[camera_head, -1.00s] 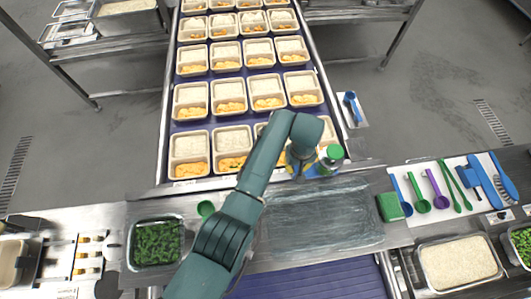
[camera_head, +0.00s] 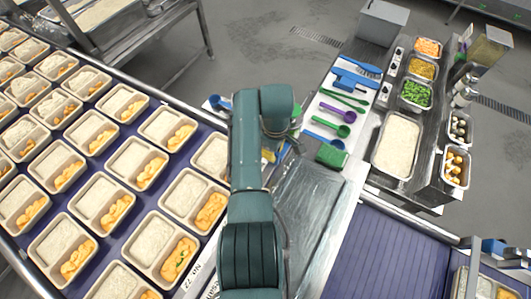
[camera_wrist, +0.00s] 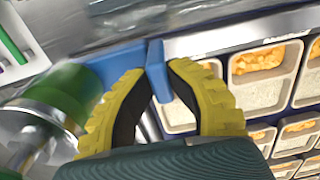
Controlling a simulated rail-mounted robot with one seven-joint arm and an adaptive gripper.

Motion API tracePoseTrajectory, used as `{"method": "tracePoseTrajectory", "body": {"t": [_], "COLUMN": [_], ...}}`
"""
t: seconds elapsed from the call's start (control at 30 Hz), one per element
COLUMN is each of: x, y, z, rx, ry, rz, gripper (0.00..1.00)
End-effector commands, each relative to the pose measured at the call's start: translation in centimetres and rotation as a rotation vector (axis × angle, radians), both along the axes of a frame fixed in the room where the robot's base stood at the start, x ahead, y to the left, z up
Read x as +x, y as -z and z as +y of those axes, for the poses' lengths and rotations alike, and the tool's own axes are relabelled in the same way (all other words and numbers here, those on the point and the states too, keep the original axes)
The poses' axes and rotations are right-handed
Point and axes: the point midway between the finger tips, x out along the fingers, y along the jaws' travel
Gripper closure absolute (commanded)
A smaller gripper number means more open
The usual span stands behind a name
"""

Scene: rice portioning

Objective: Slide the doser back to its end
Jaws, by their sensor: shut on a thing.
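Whether these are all one piece is hard to tell. My gripper (camera_wrist: 160,76) has yellow ribbed fingers, one on each side of the blue tab, and is shut on it. In the head view my arm hides nearly all of the doser. Only a bit of my gripper's yellow finger (camera_head: 268,155) shows beside the arm, near the end of the steel tray.
Food trays (camera_head: 160,245) with rice and orange pieces fill the blue conveyor at left. A steel tray (camera_head: 300,205) lies right of my arm. A green sponge (camera_head: 331,154), scoops (camera_head: 337,114) and a rice pan (camera_head: 397,145) lie beyond. Purple slats (camera_head: 400,250) are bare at lower right.

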Motion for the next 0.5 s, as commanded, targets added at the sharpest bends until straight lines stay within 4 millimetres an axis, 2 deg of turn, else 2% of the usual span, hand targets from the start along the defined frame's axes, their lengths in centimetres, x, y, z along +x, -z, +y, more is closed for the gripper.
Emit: {"method": "tracePoseTrajectory", "body": {"t": [0.23,0.27,0.37,0.4,0.5], "x": [0.17,0.17,0.17,0.17,0.18], "y": [0.21,0.21,0.15,0.12,0.05], "z": [-0.02,-0.02,-0.03,-0.03,-0.03], "rx": [0.001,0.001,0.0,0.0,0.0], "ry": [0.001,0.001,0.002,0.002,0.002], "rz": [-0.009,-0.009,-0.009,-0.009,-0.009], "gripper": [1.0,0.77,0.58,0.55,0.55]}}
